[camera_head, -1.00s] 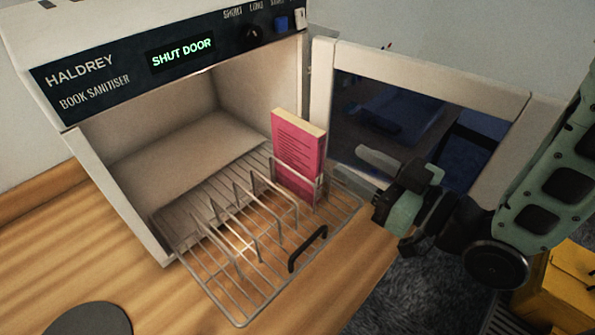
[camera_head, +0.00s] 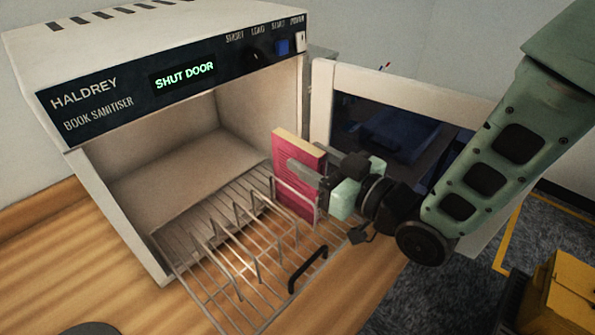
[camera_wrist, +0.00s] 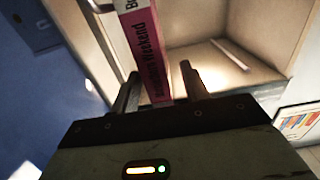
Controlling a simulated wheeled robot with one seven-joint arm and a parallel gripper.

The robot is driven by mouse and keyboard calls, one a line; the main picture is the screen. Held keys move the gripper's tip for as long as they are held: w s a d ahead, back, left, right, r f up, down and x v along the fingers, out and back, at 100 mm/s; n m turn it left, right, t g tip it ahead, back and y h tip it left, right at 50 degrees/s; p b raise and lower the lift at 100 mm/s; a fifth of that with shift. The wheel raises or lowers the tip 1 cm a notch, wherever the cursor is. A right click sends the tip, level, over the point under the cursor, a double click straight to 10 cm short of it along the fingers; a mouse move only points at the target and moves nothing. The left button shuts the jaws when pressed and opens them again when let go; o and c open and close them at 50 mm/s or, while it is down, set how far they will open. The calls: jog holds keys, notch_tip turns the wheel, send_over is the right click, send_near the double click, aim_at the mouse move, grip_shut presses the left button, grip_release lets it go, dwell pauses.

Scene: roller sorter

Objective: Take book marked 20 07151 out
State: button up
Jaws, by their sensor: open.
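A pink book (camera_head: 296,160) with cream page edges stands upright in the right-hand slot of a pulled-out wire rack (camera_head: 215,290). No 20 07151 mark is readable on it. The rack extends from the open book sanitiser (camera_head: 185,55), whose display reads SHUT DOOR. My gripper (camera_head: 312,178) is open, just in front of and to the right of the book. In the wrist view, the book's spine (camera_wrist: 148,50), with partly readable lettering, shows between my two fingers, slightly nearer the left one. I cannot tell whether they touch it.
The open door (camera_head: 322,110) with its dark window stands right of the book, behind my arm. A black handle (camera_head: 307,268) rises at the rack's front. Other rack slots look empty.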

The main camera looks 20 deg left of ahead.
jog(key=shift+w+a, duration=0.3)
jog(key=shift+a, duration=0.35)
grip_shut()
jog(key=shift+r, duration=0.1)
